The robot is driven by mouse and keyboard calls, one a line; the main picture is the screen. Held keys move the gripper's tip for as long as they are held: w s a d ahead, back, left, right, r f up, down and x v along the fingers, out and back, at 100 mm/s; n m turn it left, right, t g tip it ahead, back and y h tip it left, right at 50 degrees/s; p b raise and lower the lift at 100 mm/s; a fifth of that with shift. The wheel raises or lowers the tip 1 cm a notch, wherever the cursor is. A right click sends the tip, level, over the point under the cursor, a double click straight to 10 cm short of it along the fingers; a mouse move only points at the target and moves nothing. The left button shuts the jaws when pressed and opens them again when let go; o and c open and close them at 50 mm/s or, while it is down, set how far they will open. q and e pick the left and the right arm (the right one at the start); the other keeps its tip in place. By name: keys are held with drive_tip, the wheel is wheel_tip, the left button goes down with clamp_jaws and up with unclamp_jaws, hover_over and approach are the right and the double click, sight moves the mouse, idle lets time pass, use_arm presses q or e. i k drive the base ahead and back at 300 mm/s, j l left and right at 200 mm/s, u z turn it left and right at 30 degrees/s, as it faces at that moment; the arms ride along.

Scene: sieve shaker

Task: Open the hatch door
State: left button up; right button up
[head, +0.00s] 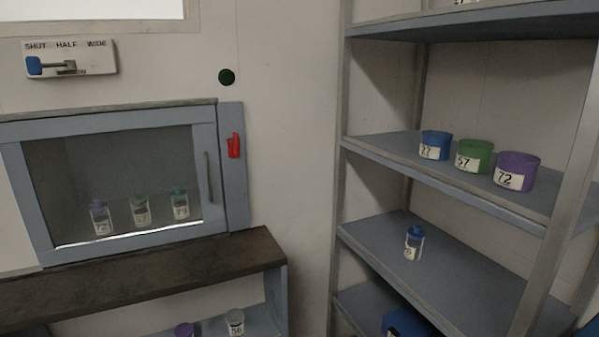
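The hatch door (204,150) is a blue-grey framed pane set in the wall on the left. It looks shut. A dark vertical handle (209,177) is on the right side of its frame. A red latch-like piece (234,146) is on the blue-grey post just right of the door. Behind the pane stand three small labelled bottles (140,209), with purple, green and teal caps. Neither of my grippers is in view.
A dark ledge (150,274) juts out below the hatch, with jars (235,322) beneath. A slider panel (100,58) marked SHUT, HALF and WIDE is above left. A dark green button (227,77) is above right. Metal shelving (375,148) with labelled tubs stands at right.

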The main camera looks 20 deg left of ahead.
sight(202, 118)
drive_tip(key=u, duration=1.8)
